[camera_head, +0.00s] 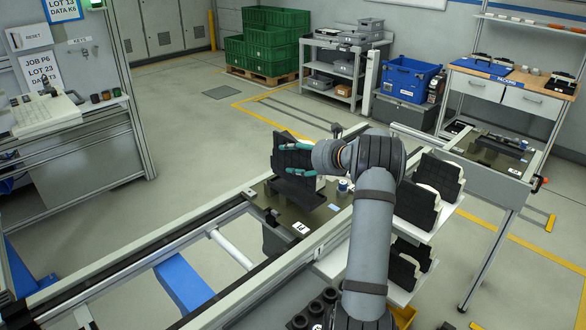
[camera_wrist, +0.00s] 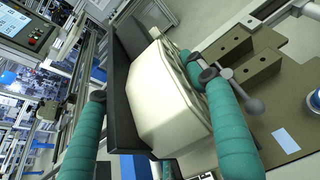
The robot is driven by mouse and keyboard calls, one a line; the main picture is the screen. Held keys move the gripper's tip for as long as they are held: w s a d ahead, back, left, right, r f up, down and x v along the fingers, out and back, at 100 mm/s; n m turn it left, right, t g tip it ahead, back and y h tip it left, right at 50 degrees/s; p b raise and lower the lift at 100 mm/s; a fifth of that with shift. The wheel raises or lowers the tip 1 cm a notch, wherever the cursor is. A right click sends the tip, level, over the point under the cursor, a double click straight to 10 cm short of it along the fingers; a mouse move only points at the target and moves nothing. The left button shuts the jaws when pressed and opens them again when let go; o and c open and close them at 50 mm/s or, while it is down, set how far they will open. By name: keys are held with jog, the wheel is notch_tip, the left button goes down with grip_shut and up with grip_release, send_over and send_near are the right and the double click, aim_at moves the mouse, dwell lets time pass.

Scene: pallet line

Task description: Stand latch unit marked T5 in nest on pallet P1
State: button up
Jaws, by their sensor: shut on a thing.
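My gripper (camera_head: 298,158) has its teal fingers shut on a latch unit (camera_head: 279,157), a dark plate with a cream body behind it. In the wrist view the fingers lie along either side of the unit's cream body (camera_wrist: 165,98) and black plate (camera_wrist: 122,105). No T5 mark can be read on it. The unit is held upright, slightly tilted in the picture, over the pallet (camera_head: 262,205) on the rail line. A dark block (camera_head: 298,193) shows just below it on the pallet; I cannot tell whether they touch. The pallet's small white label (camera_head: 300,227) is too small to read surely.
More black-and-cream units (camera_head: 416,205) stand on a tiered rack right of my arm. A blue-topped round part (camera_head: 343,185) and a clamp lever (camera_wrist: 252,104) sit on the pallet near the unit. Another pallet (camera_head: 490,150) lies at the far right.

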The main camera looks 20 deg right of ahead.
jog(key=shift+w+a+f, duration=0.15)
jog(key=shift+a+f, duration=0.2)
jog(key=shift+f, duration=0.05)
notch_tip(320, 180, down, 4)
jog(key=shift+d+r+p, duration=0.1)
jog(key=shift+r+p, duration=0.1)
jog(key=shift+p, duration=0.3)
jog(key=o, duration=1.4)
jog(key=b+v, duration=0.3)
jog(key=v, duration=0.9)
